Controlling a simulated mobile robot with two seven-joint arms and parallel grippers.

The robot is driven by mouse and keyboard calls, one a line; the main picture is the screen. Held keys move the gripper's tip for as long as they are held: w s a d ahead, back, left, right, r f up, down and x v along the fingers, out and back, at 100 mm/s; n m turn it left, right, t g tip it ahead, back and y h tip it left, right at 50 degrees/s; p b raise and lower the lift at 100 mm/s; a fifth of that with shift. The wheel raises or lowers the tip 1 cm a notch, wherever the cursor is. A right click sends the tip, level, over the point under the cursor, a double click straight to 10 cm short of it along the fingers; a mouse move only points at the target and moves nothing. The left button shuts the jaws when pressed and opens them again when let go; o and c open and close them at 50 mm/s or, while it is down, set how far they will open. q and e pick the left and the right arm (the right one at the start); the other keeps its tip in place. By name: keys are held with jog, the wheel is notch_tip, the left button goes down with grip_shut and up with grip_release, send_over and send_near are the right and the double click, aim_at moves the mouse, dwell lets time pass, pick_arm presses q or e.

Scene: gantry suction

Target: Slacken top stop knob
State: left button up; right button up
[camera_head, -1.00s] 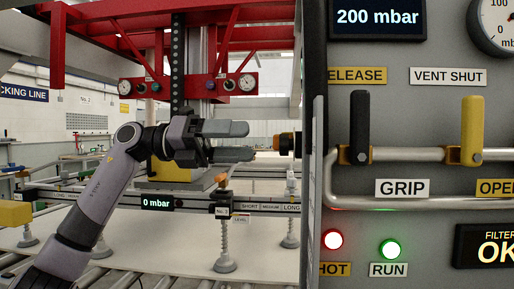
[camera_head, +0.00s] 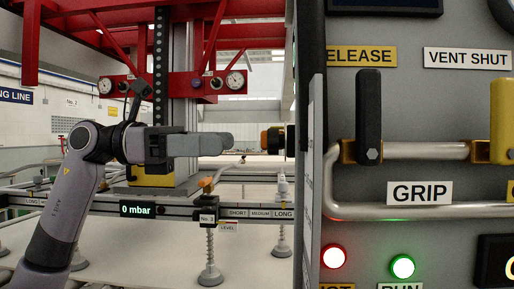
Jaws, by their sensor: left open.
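A knob with an orange tip and black body (camera_head: 273,139) sticks out leftward from the left side of the grey control panel; no label names it as the top stop knob. My left gripper (camera_head: 228,143) comes in from the left at about the knob's height and points right at it. A gap shows between the fingertips and the knob. The gripper is open and empty; its fingers overlap one behind the other in this view. My right gripper is not in view.
The grey control panel (camera_head: 400,115) fills the right side, with a black lever (camera_head: 368,115) and a yellow lever (camera_head: 503,120). Behind my arm stand a red gantry frame (camera_head: 110,35) and a beam reading 0 mbar (camera_head: 137,210), with suction cups (camera_head: 210,275) below.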

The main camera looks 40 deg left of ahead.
aim_at(275, 141)
pick_arm(q)
jog(key=p+x, duration=0.2)
jog(key=x, duration=0.5)
jog(key=shift+m, duration=0.4)
jog(key=shift+s+d, duration=0.1)
jog(key=shift+d, duration=0.05)
jog(key=c, duration=1.1)
